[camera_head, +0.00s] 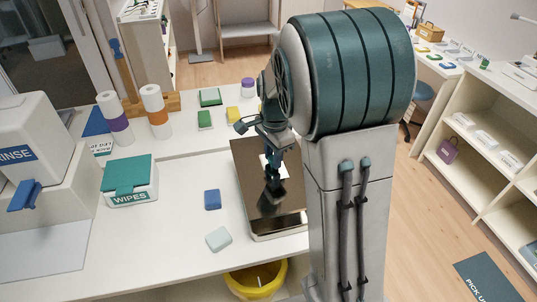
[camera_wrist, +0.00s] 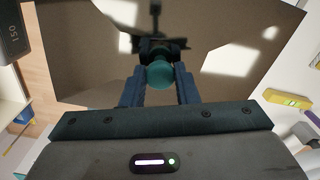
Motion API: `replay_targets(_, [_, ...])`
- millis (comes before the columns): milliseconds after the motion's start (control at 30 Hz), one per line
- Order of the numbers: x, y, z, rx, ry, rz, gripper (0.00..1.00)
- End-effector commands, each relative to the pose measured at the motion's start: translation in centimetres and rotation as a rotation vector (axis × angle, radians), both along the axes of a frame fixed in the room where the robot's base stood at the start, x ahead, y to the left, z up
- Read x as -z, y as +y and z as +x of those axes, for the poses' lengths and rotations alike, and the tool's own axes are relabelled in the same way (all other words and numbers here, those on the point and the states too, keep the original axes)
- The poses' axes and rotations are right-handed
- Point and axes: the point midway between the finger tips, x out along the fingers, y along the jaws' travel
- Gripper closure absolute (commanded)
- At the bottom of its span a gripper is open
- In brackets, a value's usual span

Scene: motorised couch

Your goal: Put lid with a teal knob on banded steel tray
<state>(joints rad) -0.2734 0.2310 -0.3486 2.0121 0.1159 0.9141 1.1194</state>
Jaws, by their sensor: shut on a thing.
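The lid (camera_head: 285,205) is a broad, mirror-like brown plate at the right of the white counter in the head view. It also fills the upper part of the wrist view (camera_wrist: 90,75). Its teal knob (camera_wrist: 160,74) sits between my two fingers in the wrist view. My gripper (camera_wrist: 161,86) is shut on this knob. In the head view my arm hides part of the lid's right side. The pale metal edge of the banded steel tray (camera_head: 278,235) shows just under the lid's near edge. The lid covers the rest, and I cannot tell whether they touch.
A blue block (camera_head: 212,199) and a pale block (camera_head: 218,239) lie left of the lid. A wipes box (camera_head: 130,180) stands farther left. Green and yellow blocks (camera_head: 233,115) lie behind. A yellow bin (camera_head: 257,278) is below the counter's front edge.

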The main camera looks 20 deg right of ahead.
Motion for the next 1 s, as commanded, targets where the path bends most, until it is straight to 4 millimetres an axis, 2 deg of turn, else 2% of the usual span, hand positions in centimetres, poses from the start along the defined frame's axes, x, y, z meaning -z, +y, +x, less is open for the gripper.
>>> replay_targets(700, [6.9, 0.0, 0.0, 0.0, 0.001, 0.001, 1.0])
replay_targets(1000, [7.5, 0.0, 0.0, 0.0, 0.0, 0.0, 1.0])
